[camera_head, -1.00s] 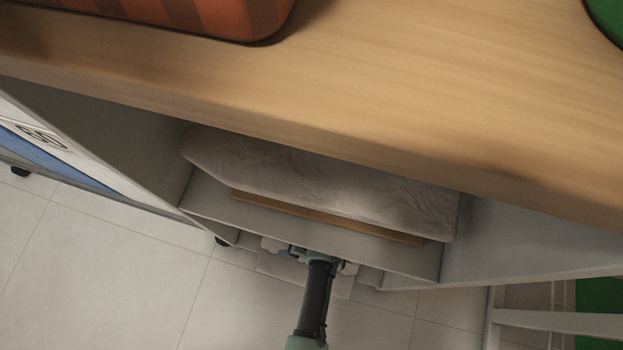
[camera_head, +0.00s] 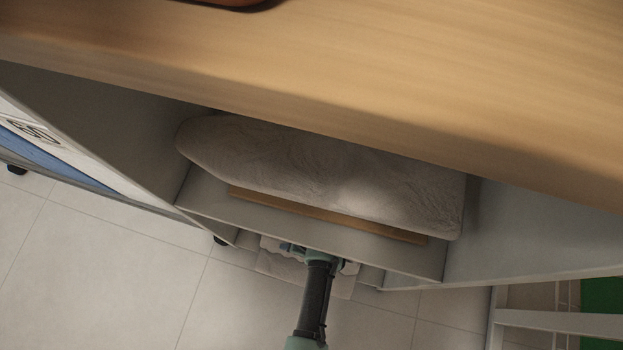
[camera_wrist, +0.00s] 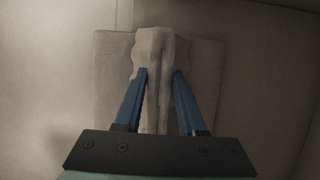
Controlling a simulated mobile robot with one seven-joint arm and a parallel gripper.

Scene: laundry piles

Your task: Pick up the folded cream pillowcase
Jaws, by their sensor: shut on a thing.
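In the wrist view, the blue fingers of my gripper (camera_wrist: 162,75) are shut on a pale cloth (camera_wrist: 161,48), taken as the folded cream pillowcase. The cloth is pinched into an upright ridge between the fingers. A flat, squared fabric piece (camera_wrist: 205,62) lies behind it; I cannot tell whether it is the same cloth or another. In the head view, my gripper (camera_head: 312,256) is at the low opening under the shelf, and the pale cloth (camera_head: 275,264) shows beside and below it. Its far part is hidden under the shelf.
A large greyish padded bundle (camera_head: 320,170) lies on the shelf above my gripper, with a wooden strip (camera_head: 325,214) along its front. The wooden top (camera_head: 400,80) overhangs it. Cabinet walls stand at both sides. The tiled floor (camera_head: 120,260) in front is clear.

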